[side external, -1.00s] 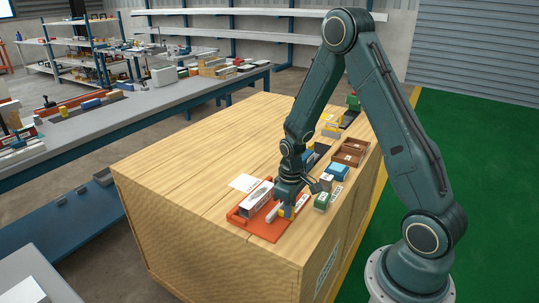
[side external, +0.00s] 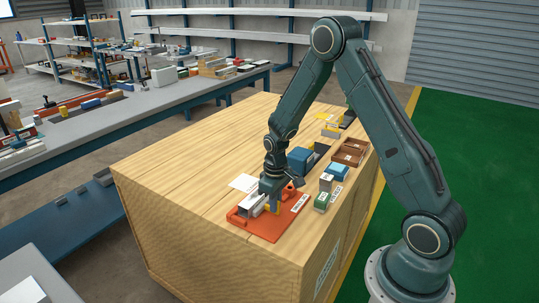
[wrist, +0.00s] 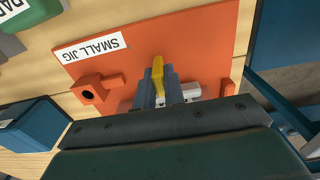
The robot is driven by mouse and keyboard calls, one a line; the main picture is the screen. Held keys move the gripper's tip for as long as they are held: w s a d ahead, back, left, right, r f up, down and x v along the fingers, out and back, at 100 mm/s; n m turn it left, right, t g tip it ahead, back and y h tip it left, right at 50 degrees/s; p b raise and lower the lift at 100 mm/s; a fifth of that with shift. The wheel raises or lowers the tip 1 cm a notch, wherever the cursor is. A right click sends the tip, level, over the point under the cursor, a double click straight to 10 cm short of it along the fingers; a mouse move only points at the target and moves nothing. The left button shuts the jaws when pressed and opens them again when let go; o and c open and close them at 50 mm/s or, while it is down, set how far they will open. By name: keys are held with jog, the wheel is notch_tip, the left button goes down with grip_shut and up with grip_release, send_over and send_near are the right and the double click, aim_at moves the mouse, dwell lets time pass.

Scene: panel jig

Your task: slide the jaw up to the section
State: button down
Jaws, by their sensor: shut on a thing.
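The orange small jig (side external: 262,229) lies on the wooden bench top and also shows in the wrist view (wrist: 208,52), with its "SMALL JIG" label. The pale section (side external: 247,204) sits at the jig's left side in the side view. My gripper (side external: 272,208) is low over the jig, right beside the section. In the wrist view my gripper (wrist: 160,88) is shut on the jaw's yellow handle (wrist: 158,72). A pale grey part, probably of the jaw (wrist: 191,91), shows beside the fingers. My gripper hides most of the jaw, so I cannot tell whether it touches the section.
An orange block with a dark hole (wrist: 88,93) stands on the jig. A green block (side external: 321,202), a blue block (side external: 301,160) and a brown tray (side external: 350,152) stand to the right. A white sheet (side external: 243,182) lies behind the jig. The bench's left part is clear.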

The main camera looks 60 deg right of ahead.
jog(key=c, duration=1.5)
grip_release()
jog(key=shift+r, duration=0.2)
jog(key=shift+r, duration=6.7)
jog(key=shift+r, duration=0.1)
jog(key=s+a+r+t, duration=0.3)
jog(key=s+a+r, duration=0.45)
jog(key=r, duration=0.35)
jog(key=s+a+r+t, duration=0.1)
jog(key=s, duration=0.3)
jog(key=s+a+r, duration=0.1)
jog(key=s+a, duration=0.1)
jog(key=s, duration=0.3)
jog(key=s+a+r+t, duration=0.1)
jog(key=s+a, duration=0.1)
jog(key=s, duration=0.2)
jog(key=shift+s+r+t, duration=0.25)
jog(key=shift+r+t, duration=0.05)
jog(key=shift+r, duration=0.1)
